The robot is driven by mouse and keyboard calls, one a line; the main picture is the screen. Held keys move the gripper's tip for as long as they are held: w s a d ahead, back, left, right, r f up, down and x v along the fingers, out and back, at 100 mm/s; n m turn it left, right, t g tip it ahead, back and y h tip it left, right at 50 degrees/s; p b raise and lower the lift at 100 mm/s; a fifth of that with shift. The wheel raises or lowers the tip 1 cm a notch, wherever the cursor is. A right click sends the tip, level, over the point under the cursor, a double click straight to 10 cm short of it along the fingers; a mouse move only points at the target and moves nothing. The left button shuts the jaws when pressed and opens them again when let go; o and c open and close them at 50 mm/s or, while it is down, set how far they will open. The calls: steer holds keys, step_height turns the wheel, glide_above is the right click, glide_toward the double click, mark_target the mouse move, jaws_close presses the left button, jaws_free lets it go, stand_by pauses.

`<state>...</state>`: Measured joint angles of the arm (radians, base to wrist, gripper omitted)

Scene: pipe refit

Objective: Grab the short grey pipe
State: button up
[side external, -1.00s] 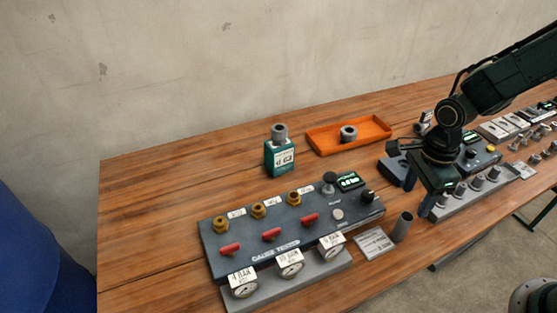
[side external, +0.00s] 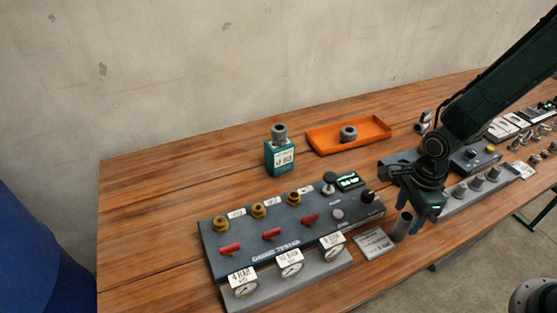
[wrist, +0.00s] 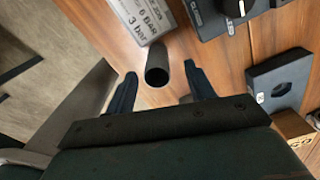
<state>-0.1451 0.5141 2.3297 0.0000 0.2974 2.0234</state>
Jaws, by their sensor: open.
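The short grey pipe (side external: 400,229) stands upright on the wooden table, just right of a printed card. In the wrist view the pipe (wrist: 157,62) shows its dark open end in the gap between my fingertips, with space on both sides. My gripper (side external: 411,214) is open and empty, close to the pipe in the side view, where a finger overlaps its upper part. In the wrist view my gripper (wrist: 160,74) has a blue finger on each side of the pipe's end. I cannot tell how far down the fingers reach.
The gauge tester panel (side external: 285,240) stands left of the pipe, with the printed card (side external: 373,243) between them. An orange tray (side external: 322,142) with a grey ring and a teal box (side external: 279,157) are behind. The table's front edge is close to the pipe.

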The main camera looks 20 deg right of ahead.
mark_target(402, 227)
steer(key=shift+s+a+f, duration=0.1)
steer(key=shift+a+f, duration=0.05)
steer(key=shift+f, duration=2.3)
steer(key=c, duration=1)
